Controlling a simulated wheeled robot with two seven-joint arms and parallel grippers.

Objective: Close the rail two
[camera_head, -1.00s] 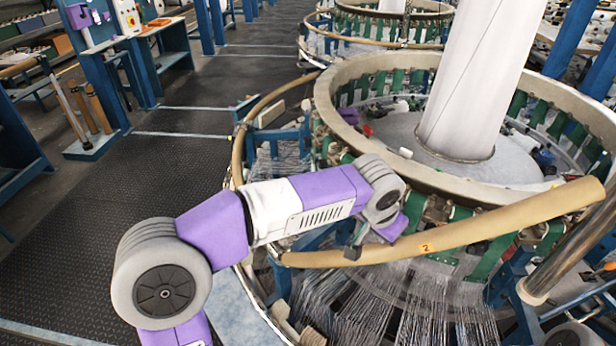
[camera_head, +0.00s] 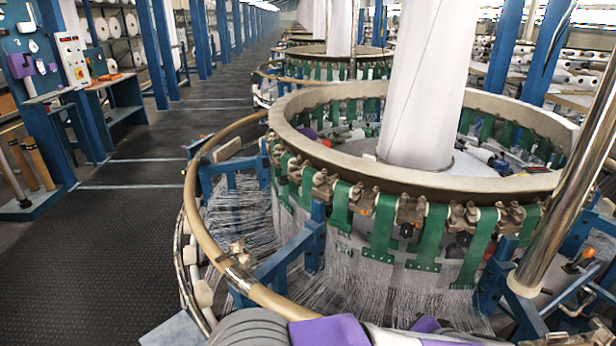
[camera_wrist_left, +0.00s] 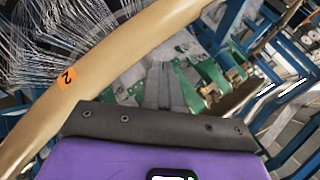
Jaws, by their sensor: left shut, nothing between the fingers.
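Rail two (camera_wrist_left: 110,75), a tan curved tube with an orange label "2" (camera_wrist_left: 66,78), runs diagonally across the left wrist view. My left gripper (camera_wrist_left: 160,95) is beside the rail, shut and empty; whether it touches the rail I cannot tell. In the head view, a tan rail section (camera_head: 280,302) runs from a metal clamp (camera_head: 238,262) down right and passes behind my left arm at the bottom edge. Its label is hidden there. Beyond the clamp, a fixed tan rail (camera_head: 190,205) curves up along the left side. My right gripper is not in view.
The round loom (camera_head: 400,175) with green straps and white threads fills the middle and right. A shiny metal post (camera_head: 565,190) stands at the right. Blue frame bars (camera_head: 285,255) stand inside the rail. The dark aisle floor (camera_head: 110,240) at the left is clear.

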